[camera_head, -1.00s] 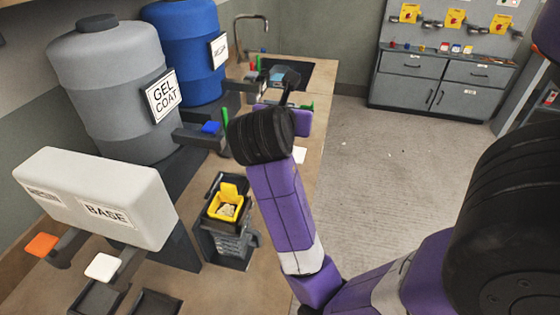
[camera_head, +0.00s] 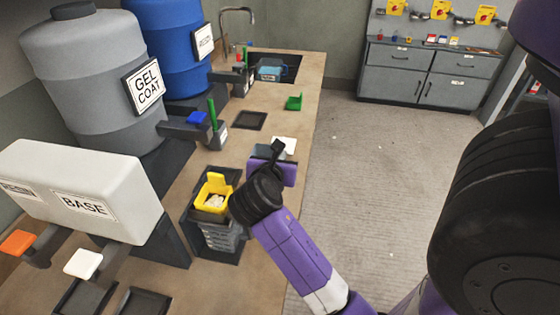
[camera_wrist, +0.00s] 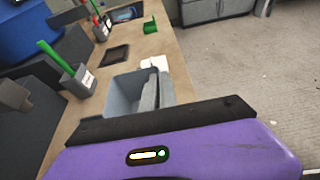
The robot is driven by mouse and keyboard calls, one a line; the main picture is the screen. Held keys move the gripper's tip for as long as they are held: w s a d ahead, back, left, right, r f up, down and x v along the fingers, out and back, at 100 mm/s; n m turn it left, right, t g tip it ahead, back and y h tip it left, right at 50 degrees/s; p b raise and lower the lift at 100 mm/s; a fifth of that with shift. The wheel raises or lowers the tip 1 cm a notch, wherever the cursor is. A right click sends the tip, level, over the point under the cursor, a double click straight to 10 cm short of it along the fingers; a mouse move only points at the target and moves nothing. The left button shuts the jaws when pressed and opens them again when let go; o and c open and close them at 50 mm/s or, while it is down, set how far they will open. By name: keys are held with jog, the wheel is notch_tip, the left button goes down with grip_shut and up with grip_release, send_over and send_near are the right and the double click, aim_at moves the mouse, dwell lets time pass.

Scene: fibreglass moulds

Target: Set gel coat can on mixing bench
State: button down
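A small grey open-topped can (camera_wrist: 122,88) is at my gripper (camera_wrist: 156,80) in the wrist view. The fingers look shut on its right wall; where they meet it is partly hidden. No label shows on the can. In the head view, my gripper (camera_head: 275,150) is over the right part of the wooden bench (camera_head: 283,95), with the grey can (camera_head: 262,151) partly hidden behind a dark finger. Whether the can touches the bench is unclear. A large grey drum (camera_head: 95,80) labelled GEL COAT stands at the left. I cannot tell which surface is the mixing bench.
A blue drum (camera_head: 168,50) stands behind the grey one. A white BASE dispenser (camera_head: 85,195) is at front left. A yellow bin (camera_head: 214,192) sits on a dark stack beside my wrist. A dark square pad (camera_head: 249,120) and green tray (camera_head: 294,102) lie beyond. Floor at right is clear.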

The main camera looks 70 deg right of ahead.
jog(key=shift+f, duration=0.6)
jog(key=c, duration=1.7)
grip_release()
jog(key=v, duration=1.2)
jog(key=shift+w, duration=0.1)
